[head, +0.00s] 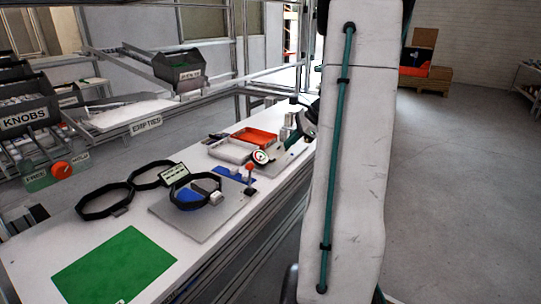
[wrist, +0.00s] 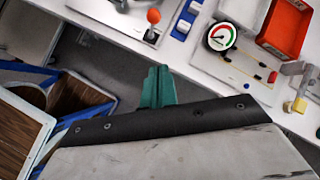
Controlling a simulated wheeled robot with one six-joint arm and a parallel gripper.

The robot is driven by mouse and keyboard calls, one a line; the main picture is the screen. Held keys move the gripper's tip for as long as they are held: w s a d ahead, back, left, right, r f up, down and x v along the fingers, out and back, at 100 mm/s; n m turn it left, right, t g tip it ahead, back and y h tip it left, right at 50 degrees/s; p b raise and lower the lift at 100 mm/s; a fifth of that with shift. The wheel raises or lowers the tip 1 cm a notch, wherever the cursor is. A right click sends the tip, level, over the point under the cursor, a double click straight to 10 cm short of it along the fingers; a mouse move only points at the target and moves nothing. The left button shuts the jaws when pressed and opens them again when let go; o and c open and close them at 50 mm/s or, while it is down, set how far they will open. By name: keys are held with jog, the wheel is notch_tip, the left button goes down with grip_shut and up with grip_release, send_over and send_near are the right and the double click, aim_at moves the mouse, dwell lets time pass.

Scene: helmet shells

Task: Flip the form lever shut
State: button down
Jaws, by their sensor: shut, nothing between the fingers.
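A lever with a red-orange ball knob (head: 250,167) stands roughly upright at the far right corner of a grey plate (head: 212,230). On that plate lies a black ring form (head: 173,201) with a blue piece inside it. In the wrist view the lever's orange knob (wrist: 153,16) shows near the top edge, on a short stalk. My gripper's teal fingers (wrist: 157,88) are together and empty, over the table's near edge and well short of the lever.
A dial gauge (wrist: 220,37) stands right of the lever, with a white tray and a red tray (wrist: 285,27) behind. Two more black rings (head: 105,200) and a green mat (head: 115,265) lie on the white table. Brown panels (wrist: 80,97) stand below the table edge.

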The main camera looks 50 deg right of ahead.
jog(key=w+a+r+x, duration=0.1)
jog(key=a+x, duration=0.1)
jog(key=x, duration=1)
jog(key=shift+w, duration=0.35)
jog(key=shift+r, duration=0.1)
